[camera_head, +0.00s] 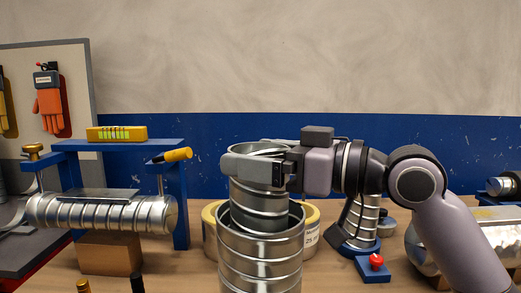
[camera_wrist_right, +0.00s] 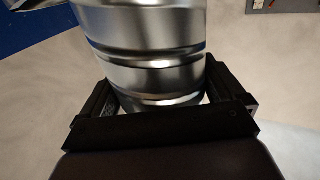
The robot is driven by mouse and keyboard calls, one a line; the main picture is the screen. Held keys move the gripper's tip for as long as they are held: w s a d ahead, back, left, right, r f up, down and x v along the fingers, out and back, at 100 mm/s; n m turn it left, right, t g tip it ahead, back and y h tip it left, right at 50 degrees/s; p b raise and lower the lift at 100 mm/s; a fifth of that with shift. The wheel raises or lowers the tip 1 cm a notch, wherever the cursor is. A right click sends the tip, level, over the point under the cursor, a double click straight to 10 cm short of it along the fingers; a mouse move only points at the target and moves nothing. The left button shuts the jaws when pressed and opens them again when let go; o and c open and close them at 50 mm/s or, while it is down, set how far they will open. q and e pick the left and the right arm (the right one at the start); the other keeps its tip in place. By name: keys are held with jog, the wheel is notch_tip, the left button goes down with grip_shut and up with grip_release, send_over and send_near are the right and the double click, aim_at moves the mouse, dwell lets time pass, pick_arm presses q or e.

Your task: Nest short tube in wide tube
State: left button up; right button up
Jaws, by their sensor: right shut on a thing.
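The short tube (camera_head: 258,201) is a ribbed silver metal tube, upright over the wide tube (camera_head: 260,262). Its lower end appears to sit within the wide tube's mouth, with dark gaps at the sides; how deep it reaches is hidden by the front rim. The wide tube is larger, ribbed and silver, and stands upright at the front middle. My right gripper (camera_head: 262,163) comes from the right and is shut on the short tube near its top. In the right wrist view the short tube (camera_wrist_right: 150,65) is between the black fingers. My left gripper is not in view.
A yellow tape roll (camera_head: 312,228) stands close behind the wide tube. At left, a blue frame (camera_head: 180,205) bears a yellow level (camera_head: 117,133), beside a horizontal spiral duct (camera_head: 100,214). At right are a tilted duct piece (camera_head: 361,217) and a blue block with red knob (camera_head: 375,266).

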aim_at(260, 189)
pick_arm(q)
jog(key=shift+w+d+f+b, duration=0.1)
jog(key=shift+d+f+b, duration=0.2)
jog(key=shift+b, duration=0.35)
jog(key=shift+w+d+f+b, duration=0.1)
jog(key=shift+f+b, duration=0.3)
jog(key=shift+b, duration=0.2)
pick_arm(e)
notch_tip(260, 189, down, 5)
jog(key=shift+r, duration=0.1)
